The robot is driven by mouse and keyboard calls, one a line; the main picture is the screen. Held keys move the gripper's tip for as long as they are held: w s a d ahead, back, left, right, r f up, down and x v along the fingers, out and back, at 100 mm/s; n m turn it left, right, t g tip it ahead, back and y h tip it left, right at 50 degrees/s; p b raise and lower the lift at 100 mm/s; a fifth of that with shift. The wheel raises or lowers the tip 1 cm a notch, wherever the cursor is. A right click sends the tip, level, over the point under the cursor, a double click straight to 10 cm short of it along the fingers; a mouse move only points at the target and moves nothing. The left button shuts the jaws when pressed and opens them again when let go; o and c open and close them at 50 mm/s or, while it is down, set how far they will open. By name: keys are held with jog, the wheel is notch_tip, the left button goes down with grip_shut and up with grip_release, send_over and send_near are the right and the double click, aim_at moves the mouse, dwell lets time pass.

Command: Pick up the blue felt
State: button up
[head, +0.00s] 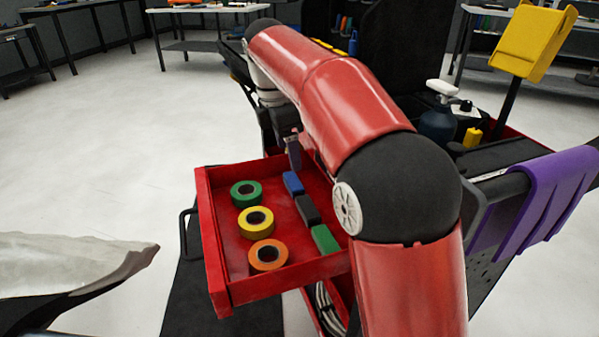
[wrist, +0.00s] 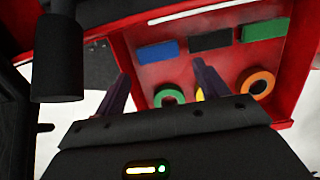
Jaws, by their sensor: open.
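The blue felt (head: 293,183) is a small blue block lying in the red drawer (head: 205,215), the farthest of a row of three blocks. In the wrist view the blue felt (wrist: 158,51) is at the left of the row, ahead of my fingers. My gripper (wrist: 165,85) is open, with its two dark purple fingers apart and nothing between them. In the head view my gripper (head: 292,150) is at the drawer's far edge, close to the blue felt and partly hidden by my arm. I cannot tell its exact height above the felt.
A black block (head: 307,209) and a green block (head: 325,239) lie beside the blue felt. Green (head: 246,193), yellow (head: 256,221) and orange (head: 267,255) tape rolls lie left of them. The drawer walls stand around all these. A spray bottle (head: 438,120) stands on the cart at right.

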aim_at(293, 180)
jog(key=shift+w+f, duration=0.15)
jog(key=shift+w, duration=0.05)
jog(key=shift+f, duration=0.35)
jog(key=f, duration=0.2)
jog(key=f+b, duration=0.1)
jog(key=f, duration=0.3)
jog(key=shift+w+d+f, duration=0.2)
jog(key=shift+d+f, duration=0.2)
jog(key=c, duration=0.6)
